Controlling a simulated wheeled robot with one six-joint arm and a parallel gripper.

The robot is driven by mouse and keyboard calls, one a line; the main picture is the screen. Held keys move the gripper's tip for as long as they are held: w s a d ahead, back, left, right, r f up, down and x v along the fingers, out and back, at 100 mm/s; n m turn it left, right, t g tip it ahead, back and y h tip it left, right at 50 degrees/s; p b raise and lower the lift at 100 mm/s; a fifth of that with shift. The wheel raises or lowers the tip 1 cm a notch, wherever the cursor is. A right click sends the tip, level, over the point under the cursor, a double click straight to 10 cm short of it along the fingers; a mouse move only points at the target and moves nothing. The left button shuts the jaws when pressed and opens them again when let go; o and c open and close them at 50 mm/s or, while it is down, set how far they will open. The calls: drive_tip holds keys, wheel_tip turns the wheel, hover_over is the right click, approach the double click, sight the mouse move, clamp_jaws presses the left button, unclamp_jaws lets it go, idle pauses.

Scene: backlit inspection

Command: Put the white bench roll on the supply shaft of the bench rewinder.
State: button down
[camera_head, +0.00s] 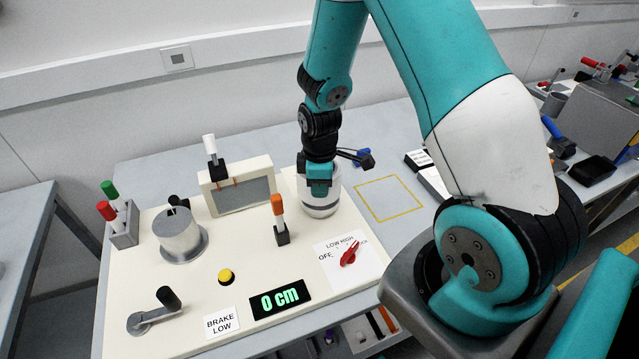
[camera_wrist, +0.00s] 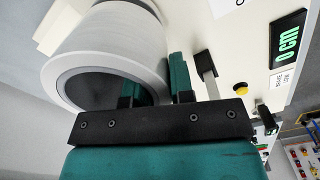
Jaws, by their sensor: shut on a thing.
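The white bench roll (camera_head: 320,206) stands upright, low over the right rear of the cream bench rewinder (camera_head: 135,285). It fills the upper left of the wrist view (camera_wrist: 100,50), with a dark core in its end face. My gripper (camera_head: 320,188) is at the roll's top, pointing down. In the wrist view its two fingers (camera_wrist: 155,88) are close together at the roll's rim, one over the core side and one outside, shut on the roll wall. No supply shaft shows under the roll; I cannot tell whether the roll is around it or touching the deck.
A grey cylinder on a round flange (camera_head: 180,238) stands at the left of the deck. A framed screen (camera_head: 242,192), an orange-topped lever (camera_head: 279,215), a red knob (camera_head: 349,254) and a "0 cm" display (camera_head: 280,300) are nearby. A yellow-outlined square (camera_head: 389,198) on the table is empty.

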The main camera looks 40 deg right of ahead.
drive_tip(key=shift+f+b, duration=0.75)
drive_tip(key=shift+f, duration=0.25)
drive_tip(key=shift+r, duration=0.2)
drive_tip(key=shift+d, duration=0.15)
idle(0.6)
drive_tip(key=shift+f, duration=0.25)
idle(0.4)
drive_tip(key=shift+r+p, duration=0.2)
drive_tip(key=shift+p, duration=0.1)
drive_tip(key=c, duration=0.9)
unclamp_jaws()
drive_tip(key=shift+s, duration=0.1)
